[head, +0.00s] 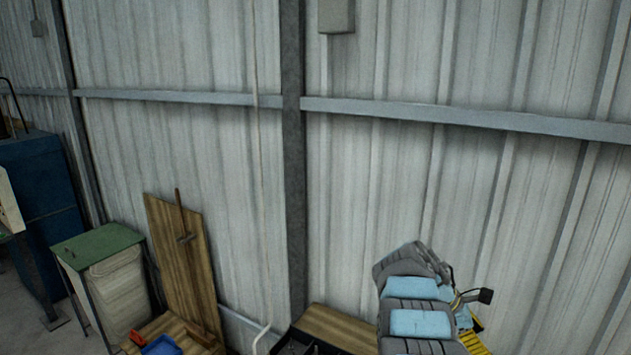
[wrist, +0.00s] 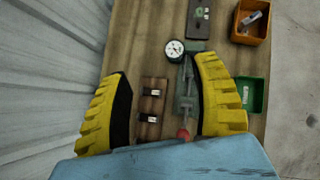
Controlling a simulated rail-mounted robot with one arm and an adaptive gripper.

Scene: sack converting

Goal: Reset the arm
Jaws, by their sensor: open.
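My gripper (wrist: 163,105) shows in the wrist view with its two yellow, ribbed fingers spread apart. It is open, and nothing is held between the fingers. Below and between them in the picture lies a wooden bench top (wrist: 130,55). In the head view my grey and light blue arm rises at the lower right, with a bit of yellow finger at its right edge. The fingertips do not show clearly there.
On the bench are a dial gauge (wrist: 175,48) on a metal fixture, small dark blocks (wrist: 152,92), an orange bin (wrist: 251,22) and a green bin (wrist: 250,95). A corrugated wall (head: 180,50) stands close.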

